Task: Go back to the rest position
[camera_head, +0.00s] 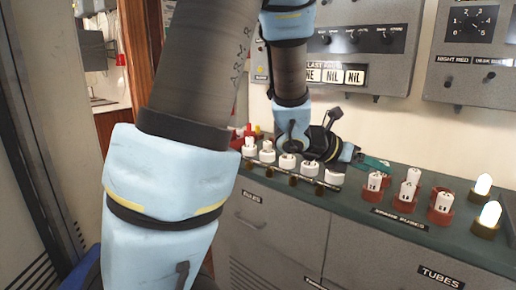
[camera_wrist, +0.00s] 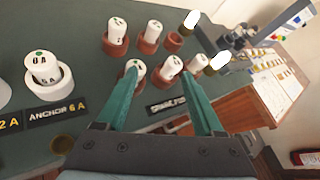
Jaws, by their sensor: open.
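My gripper (camera_head: 368,162) reaches over the green fuse counter (camera_head: 345,212) in the head view, with its green fingers near the spare fuses. In the wrist view my gripper (camera_wrist: 160,58) has its two green fingers spread apart, with nothing held between them. A white fuse (camera_wrist: 137,72) shows beside the left finger and another (camera_wrist: 199,66) beside the right finger. I cannot tell whether the fingers touch them. My arm (camera_head: 205,80) stretches across the head view and hides part of the counter and wall.
White spare fuses (camera_head: 408,189) stand in red holders; one red holder (camera_wrist: 175,42) is empty. A row of white-based fuses (camera_head: 267,151) stands left of my gripper. Lit lamps (camera_head: 488,214) stand at the right. Wall panels (camera_head: 472,50) rise behind the counter.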

